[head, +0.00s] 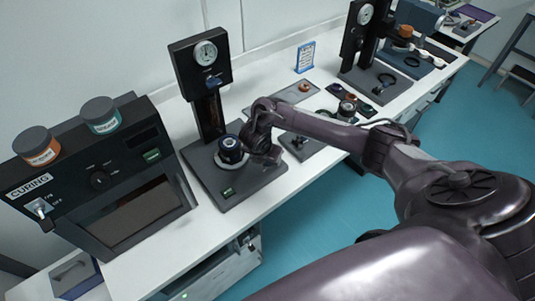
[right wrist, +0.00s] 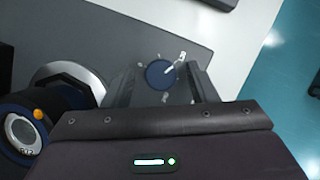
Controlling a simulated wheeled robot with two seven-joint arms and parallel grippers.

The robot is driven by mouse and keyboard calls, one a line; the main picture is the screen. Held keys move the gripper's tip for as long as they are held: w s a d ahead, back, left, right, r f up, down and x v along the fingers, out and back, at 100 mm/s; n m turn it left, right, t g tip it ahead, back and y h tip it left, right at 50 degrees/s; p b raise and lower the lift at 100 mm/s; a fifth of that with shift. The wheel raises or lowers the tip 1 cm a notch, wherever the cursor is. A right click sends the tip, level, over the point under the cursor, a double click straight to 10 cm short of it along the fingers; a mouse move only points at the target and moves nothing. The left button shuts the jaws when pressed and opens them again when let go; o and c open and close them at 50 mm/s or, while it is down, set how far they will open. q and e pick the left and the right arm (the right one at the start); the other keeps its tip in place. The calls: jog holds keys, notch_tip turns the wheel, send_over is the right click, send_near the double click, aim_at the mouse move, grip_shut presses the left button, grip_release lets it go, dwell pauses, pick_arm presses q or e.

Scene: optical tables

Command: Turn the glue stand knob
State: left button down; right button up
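The glue stand has a black column with a round dial gauge (head: 205,53) and a grey base (head: 232,196) on the bench. In the right wrist view, a round blue knob (right wrist: 160,74) with a white pointer sits on the grey base (right wrist: 60,35). The pointer is angled to the upper right, among small markings. My right gripper (head: 262,157) is over the right part of the base and hides the knob in the head view. In the right wrist view its fingers (right wrist: 161,88) are apart, one on each side of the knob; contact is not visible. My left gripper is out of view.
A dark blue cylindrical part (head: 231,149) stands on a pale round holder on the base, close left of my right gripper. A curing oven (head: 125,185) with two jars on top is at the left. A second stand (head: 365,45) is farther right. Small parts lie between the stands.

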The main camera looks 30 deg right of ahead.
jog(key=shift+a, duration=0.1)
jog(key=shift+s+a+r, duration=0.1)
jog(key=shift+a+r, duration=0.05)
jog(key=shift+r, duration=0.25)
jog(key=p+v, duration=0.3)
jog(key=v, duration=0.4)
jog(key=shift+p, duration=0.35)
